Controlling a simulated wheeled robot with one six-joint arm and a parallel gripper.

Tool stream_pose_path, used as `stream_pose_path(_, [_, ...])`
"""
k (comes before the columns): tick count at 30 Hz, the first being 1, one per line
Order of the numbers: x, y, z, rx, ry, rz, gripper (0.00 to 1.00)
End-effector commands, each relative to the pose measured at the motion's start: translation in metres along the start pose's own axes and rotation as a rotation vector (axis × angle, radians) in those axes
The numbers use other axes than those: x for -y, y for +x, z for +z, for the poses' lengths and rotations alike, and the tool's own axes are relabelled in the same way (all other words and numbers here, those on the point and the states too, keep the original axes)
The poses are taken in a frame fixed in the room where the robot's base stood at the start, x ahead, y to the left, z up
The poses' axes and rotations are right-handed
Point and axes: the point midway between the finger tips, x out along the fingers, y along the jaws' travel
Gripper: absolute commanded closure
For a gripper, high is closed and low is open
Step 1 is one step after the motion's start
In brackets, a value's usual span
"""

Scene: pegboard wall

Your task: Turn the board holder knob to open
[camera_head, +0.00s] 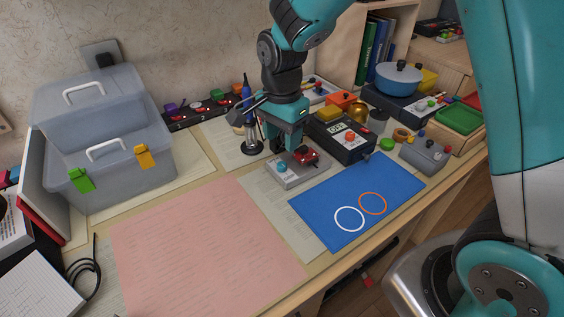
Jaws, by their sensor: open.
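A small grey box (298,175), which looks like the board holder, sits on paper near the middle of the desk. It carries a round teal knob (282,167) at its left and a red part (306,157) at its right. I cannot tell which of these is the holder knob, nor read its setting. My gripper (282,148) points down just above and behind the grey box, with its teal fingers apart. It hides the back of the box, and I cannot tell whether it touches anything.
A black device (343,139) with a display stands close right of the gripper. A soldering iron stand (250,140) is close on its left. A blue mat (328,190) and a pink sheet (205,240) lie clear in front. A grey toolbox (105,150) stands at left.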

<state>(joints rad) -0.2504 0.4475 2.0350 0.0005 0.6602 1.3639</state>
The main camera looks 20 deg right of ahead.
Motion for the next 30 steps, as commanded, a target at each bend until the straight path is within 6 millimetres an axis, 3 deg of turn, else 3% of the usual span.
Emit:
stream_pose_path(3, [-0.001, 0.029, 0.000, 0.001, -0.001, 0.004, 0.50])
stream_pose_path(9, [0.000, 0.060, 0.000, 0.001, -0.001, 0.002, 0.50])
stream_pose_path(15, [0.000, 0.073, 0.000, 0.000, -0.001, 0.000, 0.50])
stream_pose_path(23, [0.000, 0.074, 0.000, 0.000, -0.001, -0.001, 0.50])
stream_pose_path(30, [0.000, 0.074, 0.000, 0.000, -0.002, -0.001, 0.99])
